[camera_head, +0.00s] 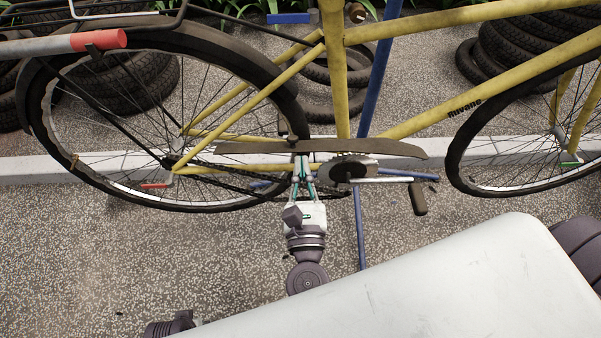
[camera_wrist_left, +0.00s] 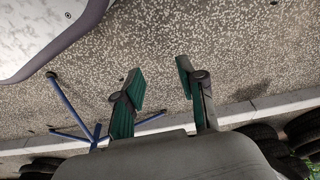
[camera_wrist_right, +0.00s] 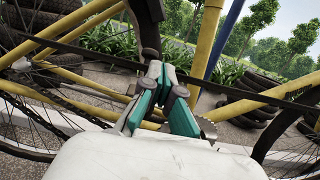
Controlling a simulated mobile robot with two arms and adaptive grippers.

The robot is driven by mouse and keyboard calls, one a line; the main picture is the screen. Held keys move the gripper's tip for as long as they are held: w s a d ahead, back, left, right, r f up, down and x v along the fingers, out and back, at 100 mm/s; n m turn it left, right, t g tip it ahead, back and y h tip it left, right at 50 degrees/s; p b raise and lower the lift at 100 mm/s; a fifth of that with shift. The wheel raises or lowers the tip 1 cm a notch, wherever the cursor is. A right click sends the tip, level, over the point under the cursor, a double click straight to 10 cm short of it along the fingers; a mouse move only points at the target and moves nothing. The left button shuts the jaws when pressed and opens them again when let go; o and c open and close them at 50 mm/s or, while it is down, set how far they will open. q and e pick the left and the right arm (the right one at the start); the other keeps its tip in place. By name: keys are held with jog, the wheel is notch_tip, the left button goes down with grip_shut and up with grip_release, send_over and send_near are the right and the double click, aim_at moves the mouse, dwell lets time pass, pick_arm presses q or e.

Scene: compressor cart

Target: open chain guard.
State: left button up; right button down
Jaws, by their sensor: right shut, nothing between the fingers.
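The chain guard (camera_head: 380,148) is a long dark strip on the yellow bicycle (camera_head: 337,80), lying nearly level above the chainring (camera_head: 350,169) and chain. It also crosses the right wrist view as a dark band (camera_wrist_right: 240,87). My right gripper (camera_head: 302,158) is shut and empty, its teal fingertips pointing up at the guard's lower edge left of the chainring. In the right wrist view its tips (camera_wrist_right: 161,68) overlap the guard; I cannot tell whether they touch. My left gripper (camera_wrist_left: 160,84) is open and empty above the speckled ground, away from the guard.
The rear wheel (camera_head: 160,120) stands left of my right gripper; the crank pedal (camera_head: 418,198) hangs to its right. Blue stand bars (camera_head: 359,230) rise beside the chainring. Tyre stacks (camera_head: 530,50) and a kerb (camera_head: 60,168) lie behind.

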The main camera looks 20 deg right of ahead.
pick_arm(q)
jog(key=s+f+p, duration=0.1)
jog(key=s+f, duration=0.2)
jog(key=f, duration=0.2)
jog(key=shift+a+f, duration=0.2)
jog(key=shift+f, duration=0.1)
pick_arm(e)
jog(key=shift+w+d+r, duration=0.1)
jog(key=shift+w+r, duration=0.2)
jog(key=shift+r, duration=0.3)
jog(key=shift+w+d+r, duration=0.1)
jog(key=shift+w+r, duration=0.15)
jog(key=shift+r, duration=0.35)
jog(key=shift+s, duration=0.1)
jog(key=v, duration=1.2)
jog(key=shift+f, duration=0.1)
